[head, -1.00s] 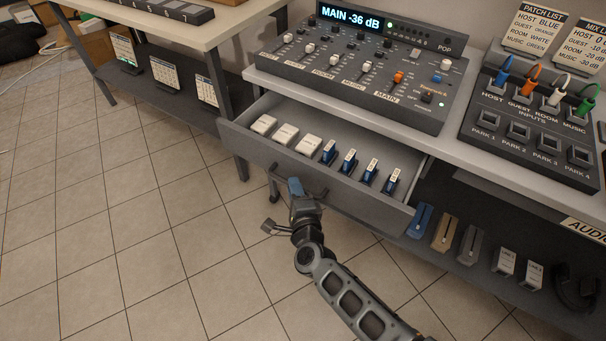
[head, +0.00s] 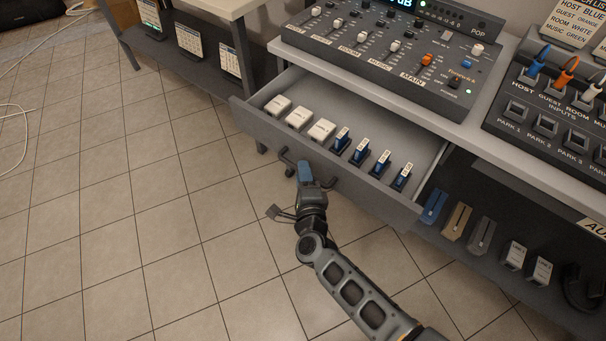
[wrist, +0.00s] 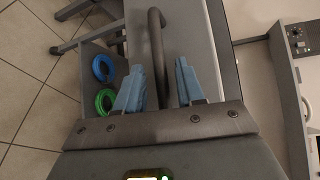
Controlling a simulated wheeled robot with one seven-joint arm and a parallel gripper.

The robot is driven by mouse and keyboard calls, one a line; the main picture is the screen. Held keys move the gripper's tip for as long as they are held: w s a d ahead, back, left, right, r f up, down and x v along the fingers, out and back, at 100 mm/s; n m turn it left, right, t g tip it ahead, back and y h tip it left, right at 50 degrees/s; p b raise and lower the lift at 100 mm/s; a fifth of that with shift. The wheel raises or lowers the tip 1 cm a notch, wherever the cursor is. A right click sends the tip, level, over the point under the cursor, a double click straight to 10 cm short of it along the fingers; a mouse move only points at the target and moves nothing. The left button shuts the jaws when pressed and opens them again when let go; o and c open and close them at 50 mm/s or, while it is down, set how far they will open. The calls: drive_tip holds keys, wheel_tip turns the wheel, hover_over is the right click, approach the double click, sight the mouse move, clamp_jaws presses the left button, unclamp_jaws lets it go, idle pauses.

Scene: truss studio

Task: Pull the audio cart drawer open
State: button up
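The audio cart drawer (head: 330,172) stands well out from under the cart top, with its inside in view. It holds several white boxes (head: 298,118) and several blue-and-black pieces (head: 361,151). The dark bar handle (head: 287,158) is on the drawer front; it also shows in the wrist view (wrist: 156,45). My gripper (head: 305,170) is at the handle. In the wrist view, the blue fingertips (wrist: 160,82) are apart, one on each side of the bar, with visible gaps to it.
A mixer (head: 395,60) and a patch box (head: 545,125) sit on the cart top. Several small items (head: 456,221) lie on the lower shelf. Another table (head: 225,8) with propped cards stands left. A blue coil (wrist: 103,68) and a green coil (wrist: 105,102) show in the wrist view. Tiled floor (head: 120,220) is clear in front.

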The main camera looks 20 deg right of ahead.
drive_tip(key=s+a+r, duration=0.1)
drive_tip(key=s, duration=0.6)
drive_tip(key=shift+s+p, duration=0.3)
drive_tip(key=shift+r, duration=0.1)
idle(0.4)
drive_tip(key=s+d+r+n+y, duration=0.1)
drive_tip(key=s+d+r+n, duration=0.15)
drive_tip(key=s, duration=0.45)
drive_tip(key=s+d+r+n, duration=0.2)
drive_tip(key=s+r+n, duration=0.2)
drive_tip(key=s, duration=0.3)
drive_tip(key=s+d+r+n+y, duration=0.1)
drive_tip(key=s+d+r+n, duration=0.2)
drive_tip(key=s, duration=0.4)
drive_tip(key=s+d+r+n+g, duration=0.1)
drive_tip(key=s+d+r+n, duration=0.1)
drive_tip(key=s+r+n, duration=1)
wheel_tip(320, 180, up, 5)
drive_tip(key=shift+s+d+f, duration=0.15)
drive_tip(key=shift+s+d, duration=0.1)
drive_tip(key=shift+s, duration=0.6)
idle(2.1)
